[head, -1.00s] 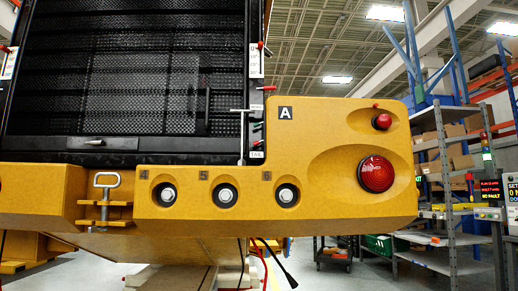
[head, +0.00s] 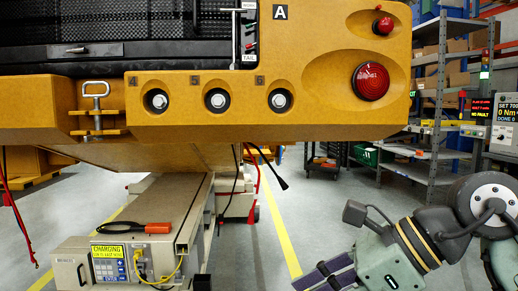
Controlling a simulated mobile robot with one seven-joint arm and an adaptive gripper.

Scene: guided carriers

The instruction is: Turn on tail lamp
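The yellow carrier (head: 330,60) spans the upper part of the head view. A narrow panel (head: 250,28) with small coloured toggle levers runs up beside the black mesh, and a white TAIL label (head: 248,58) marks its lower end. A T-shaped metal handle (head: 234,30) stands just left of it. A large red round lamp (head: 370,81) and a smaller red one (head: 383,26) sit on the right end; neither shows a clear glow. My gripper (head: 320,279) is low at the right, below the carrier and well apart from it. Its fingers are partly cut off by the frame's bottom edge.
A metal clamp (head: 96,108) and several recessed bolts (head: 217,100) line the carrier's lower face. Black and red cables hang beneath it. A charging unit (head: 110,262) with an orange-handled tool (head: 135,228) stands below. Shelving (head: 445,100) and a monitor (head: 505,122) are at right.

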